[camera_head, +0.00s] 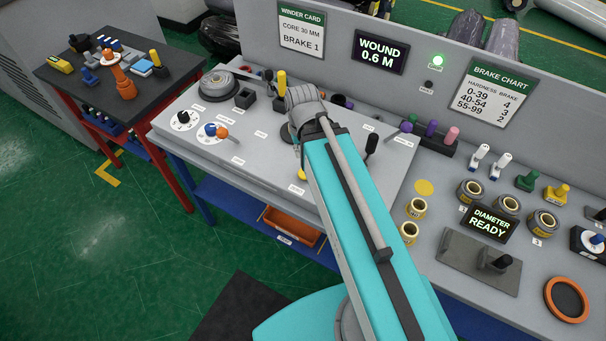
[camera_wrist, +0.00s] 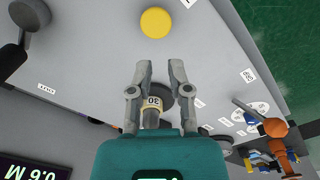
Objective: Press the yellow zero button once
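The yellow button (camera_wrist: 155,22) is a round disc on the grey panel at the top of the wrist view. In the head view only a sliver of the yellow button (camera_head: 302,175) shows at the left edge of my teal arm. My gripper (camera_wrist: 159,66) has its two grey fingers apart, pointing toward the button, with a gap between the tips. The fingertips appear apart from the button in the picture; their height above the panel is hard to tell. A core marked 30 (camera_wrist: 152,103) shows between the finger bases; I cannot tell whether they touch it.
A display (camera_head: 380,54) reads WOUND 0.6 M. A dark lever (camera_head: 371,144) stands right of my arm. A dial (camera_head: 184,118) and an orange-and-blue knob (camera_head: 216,131) sit at the panel's left. Brass rings (camera_head: 417,207) are at the right. The panel around the button looks clear.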

